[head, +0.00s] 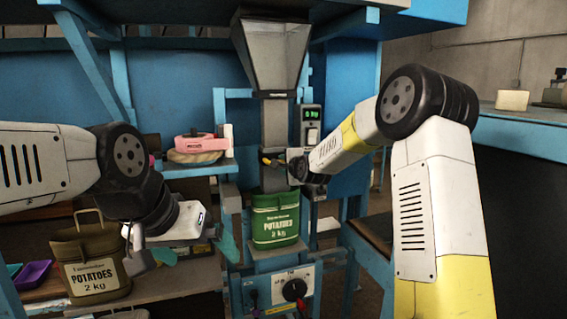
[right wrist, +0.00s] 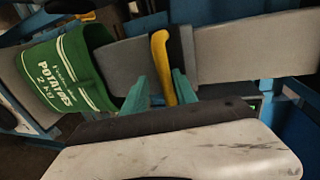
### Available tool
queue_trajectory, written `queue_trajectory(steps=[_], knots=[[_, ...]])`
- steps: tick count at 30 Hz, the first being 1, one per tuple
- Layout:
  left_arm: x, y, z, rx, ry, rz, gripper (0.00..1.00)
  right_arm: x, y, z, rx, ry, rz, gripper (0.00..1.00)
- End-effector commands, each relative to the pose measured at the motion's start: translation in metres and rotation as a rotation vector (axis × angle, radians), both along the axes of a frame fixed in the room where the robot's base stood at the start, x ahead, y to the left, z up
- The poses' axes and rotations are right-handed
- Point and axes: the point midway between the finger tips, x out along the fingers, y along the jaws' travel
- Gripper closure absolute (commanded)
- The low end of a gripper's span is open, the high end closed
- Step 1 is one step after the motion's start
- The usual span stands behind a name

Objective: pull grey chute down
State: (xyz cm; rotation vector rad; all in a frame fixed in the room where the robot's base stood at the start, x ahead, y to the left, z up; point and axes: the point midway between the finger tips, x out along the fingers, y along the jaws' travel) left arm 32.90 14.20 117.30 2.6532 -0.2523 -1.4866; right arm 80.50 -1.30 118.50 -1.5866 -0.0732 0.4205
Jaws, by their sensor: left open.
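The grey chute (head: 274,125) hangs below the hopper, and its lower end reaches the mouth of the green potato sack (head: 276,222). In the right wrist view the chute (right wrist: 235,50) lies sideways, with the green sack (right wrist: 65,72) at its left end. A yellow handle (right wrist: 160,60) sits on the chute. My right gripper (right wrist: 168,88) has its teal fingers on both sides of this handle and looks shut on it. In the head view my right gripper (head: 290,165) is partly hidden by its wrist. My left gripper (head: 198,252) is open and empty, right of the olive sack.
A grey hopper (head: 272,55) is above the chute. An olive potato sack (head: 90,262) stands on the left shelf, beside a purple tray (head: 34,274). A pink scale-like device (head: 202,143) is on the upper shelf. A control box with a dial (head: 293,290) is below the green sack.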

Motion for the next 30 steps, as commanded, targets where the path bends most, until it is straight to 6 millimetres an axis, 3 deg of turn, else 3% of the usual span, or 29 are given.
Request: queue_trajectory(steps=[11, 22, 30], knots=[[0.0, 0.0, 0.0, 0.0, 0.0, 0.0, 0.0, -0.004, -0.002, 0.006, 0.002, -0.009, -0.001, 0.64], [0.0, 0.0, 0.0, 0.0, 0.0, 0.0, 0.0, -0.058, -0.02, 0.018, 0.001, -0.007, -0.002, 0.64], [0.0, 0.0, 0.0, 0.0, 0.0, 0.0, 0.0, -0.072, -0.024, 0.019, 0.001, -0.005, -0.001, 0.64]])
